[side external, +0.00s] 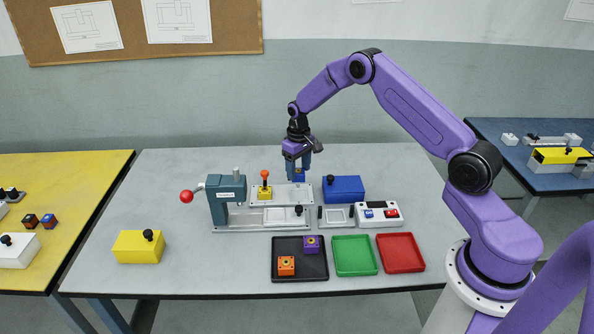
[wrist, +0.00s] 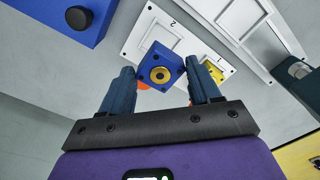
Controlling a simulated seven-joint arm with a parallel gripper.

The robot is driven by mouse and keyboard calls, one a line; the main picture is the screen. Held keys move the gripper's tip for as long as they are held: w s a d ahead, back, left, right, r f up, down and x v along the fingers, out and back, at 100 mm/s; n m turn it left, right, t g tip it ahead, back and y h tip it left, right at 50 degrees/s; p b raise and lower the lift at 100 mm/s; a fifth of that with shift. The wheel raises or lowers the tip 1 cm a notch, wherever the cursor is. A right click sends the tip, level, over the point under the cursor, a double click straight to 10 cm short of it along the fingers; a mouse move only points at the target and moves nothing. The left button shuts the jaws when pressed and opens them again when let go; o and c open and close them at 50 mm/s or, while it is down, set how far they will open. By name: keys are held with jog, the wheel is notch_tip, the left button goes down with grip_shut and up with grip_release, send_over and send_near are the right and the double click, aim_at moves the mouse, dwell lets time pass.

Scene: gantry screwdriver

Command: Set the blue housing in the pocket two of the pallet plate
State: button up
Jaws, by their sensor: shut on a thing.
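The blue housing (wrist: 168,60), a small block with a round brass-coloured bore, is between the fingers of my gripper (wrist: 162,88). In the side view my gripper (side external: 298,167) points down, shut on the blue housing (side external: 299,176), above the back right part of the pallet plate. The white pallet plate (wrist: 133,47) has marks 1 and 2. Pocket two (wrist: 165,37) shows as a square recess partly covered by the housing. A yellow housing (wrist: 216,72) sits in pocket one. In the side view the pallet plate (side external: 281,204) lies on the fixture, and the gap below the housing is hard to judge.
A blue box (side external: 343,190) stands right. A black tray (side external: 300,270) holds orange and purple housings, beside green and red trays.

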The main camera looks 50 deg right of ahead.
aim_at(298, 180)
jog(key=shift+f, duration=2.65)
jog(key=shift+f, duration=0.75)
dwell(0.4)
jog(key=o, duration=1.4)
jog(key=shift+c, duration=0.2)
jog(key=shift+r, duration=4)
jog(key=shift+a, duration=0.1)
